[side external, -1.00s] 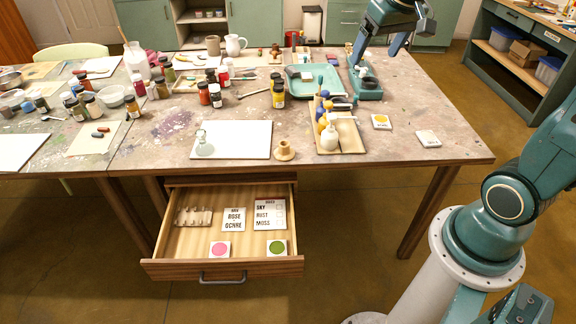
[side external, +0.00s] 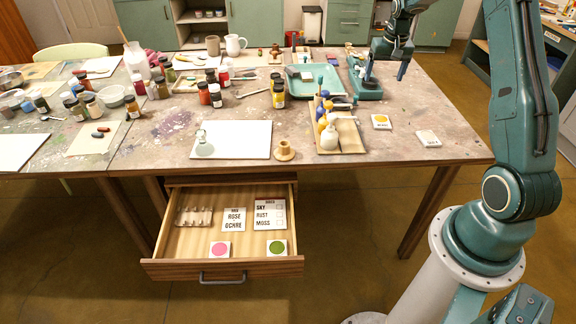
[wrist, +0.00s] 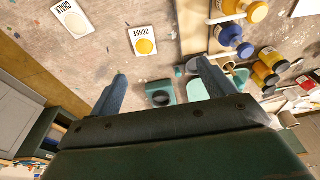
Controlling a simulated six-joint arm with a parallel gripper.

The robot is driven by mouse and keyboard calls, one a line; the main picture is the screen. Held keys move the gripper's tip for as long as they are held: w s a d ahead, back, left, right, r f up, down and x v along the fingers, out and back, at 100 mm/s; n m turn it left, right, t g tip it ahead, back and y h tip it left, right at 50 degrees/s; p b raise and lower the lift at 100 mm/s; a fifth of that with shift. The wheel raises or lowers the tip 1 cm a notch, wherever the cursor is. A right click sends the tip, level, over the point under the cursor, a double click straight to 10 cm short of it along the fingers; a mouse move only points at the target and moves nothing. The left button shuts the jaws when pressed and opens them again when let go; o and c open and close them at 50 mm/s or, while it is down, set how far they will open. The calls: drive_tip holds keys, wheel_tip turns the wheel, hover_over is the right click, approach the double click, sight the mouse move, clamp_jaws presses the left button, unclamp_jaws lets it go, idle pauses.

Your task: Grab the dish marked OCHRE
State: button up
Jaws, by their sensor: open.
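The dish marked OCHRE (wrist: 144,40) is a small white square with a yellow round of pigment, and its label is readable in the wrist view. In the side view the same dish (side external: 381,122) lies flat on the table, right of the wooden tray with bottles. My gripper (side external: 387,72) is open and empty above the back right of the table, behind the dish. In the wrist view the two fingers of my gripper (wrist: 160,69) are spread apart, and the dish lies beyond them, not between them.
A white CHALK dish (side external: 428,138) lies right of the OCHRE dish. A wooden tray (side external: 350,142) with paint bottles stands left of it, and a teal stand (side external: 371,90) behind. The open drawer (side external: 188,254) holds cards, a pink dish (side external: 220,250) and a green dish (side external: 277,248).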

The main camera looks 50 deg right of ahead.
drive_tip(key=m, duration=0.1)
approach(382, 120)
drive_tip(key=shift+w+d+f, duration=0.1)
drive_tip(key=shift+w+f, duration=0.1)
drive_tip(key=shift+f, duration=0.55)
drive_tip(key=shift+w+d+f, duration=0.15)
drive_tip(key=shift+w+f, duration=0.1)
drive_tip(key=shift+f, duration=0.45)
drive_tip(key=shift+f, duration=0.1)
drive_tip(key=shift+w+d+f, duration=0.1)
drive_tip(key=shift+d+f, duration=0.05)
drive_tip(key=shift+f, duration=1.1)
drive_tip(key=shift+w+d+f, duration=0.15)
drive_tip(key=shift+d+f, duration=0.05)
drive_tip(key=shift+f, duration=1)
drive_tip(key=c, duration=1.1)
drive_tip(key=shift+r, duration=0.15)
